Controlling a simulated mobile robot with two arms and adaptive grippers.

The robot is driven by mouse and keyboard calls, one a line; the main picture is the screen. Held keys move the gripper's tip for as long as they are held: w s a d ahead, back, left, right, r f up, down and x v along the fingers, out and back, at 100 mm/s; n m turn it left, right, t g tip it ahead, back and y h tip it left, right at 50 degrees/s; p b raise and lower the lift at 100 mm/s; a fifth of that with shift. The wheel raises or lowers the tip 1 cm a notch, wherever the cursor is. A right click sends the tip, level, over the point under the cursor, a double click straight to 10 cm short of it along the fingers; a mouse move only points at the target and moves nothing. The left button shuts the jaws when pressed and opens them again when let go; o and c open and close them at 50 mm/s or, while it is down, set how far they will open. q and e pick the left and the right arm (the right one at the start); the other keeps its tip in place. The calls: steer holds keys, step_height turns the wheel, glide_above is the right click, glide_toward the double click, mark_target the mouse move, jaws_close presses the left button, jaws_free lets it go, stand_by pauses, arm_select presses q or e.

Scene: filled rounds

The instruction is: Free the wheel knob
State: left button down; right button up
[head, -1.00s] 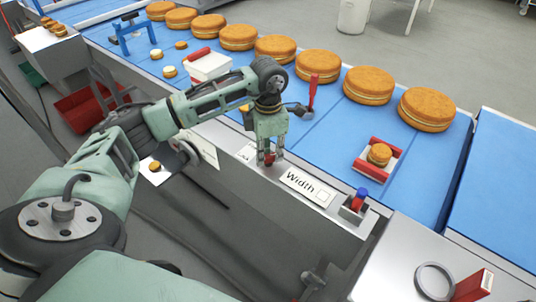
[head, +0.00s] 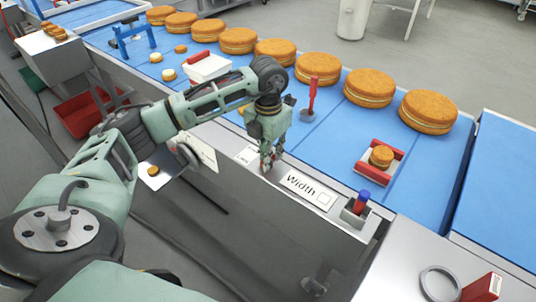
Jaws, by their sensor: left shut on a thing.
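My left gripper (head: 269,164) is at the conveyor's front rail, just left of the white "Width" label (head: 305,189). Its fingers point down and are shut on a small red knob, which they mostly hide. The wheel under the knob cannot be made out. A separate blue-topped red piece (head: 362,200) stands upright in a grey holder (head: 353,215) to the right of the label. My right gripper is not in view.
Large round filled cakes (head: 371,88) line the far side of the blue belt (head: 335,130). A red-sided holder (head: 366,170) with a small round, a red upright lever (head: 311,98) and a white box (head: 210,69) stand nearer. A grey ring (head: 439,284) lies front right.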

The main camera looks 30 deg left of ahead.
arm_select(q)
steer(key=shift+w+a+r, duration=0.1)
stand_by(0.3)
steer(key=c, duration=1.7)
jaws_free()
step_height(320, 180, up, 12)
steer(key=shift+f, duration=0.1)
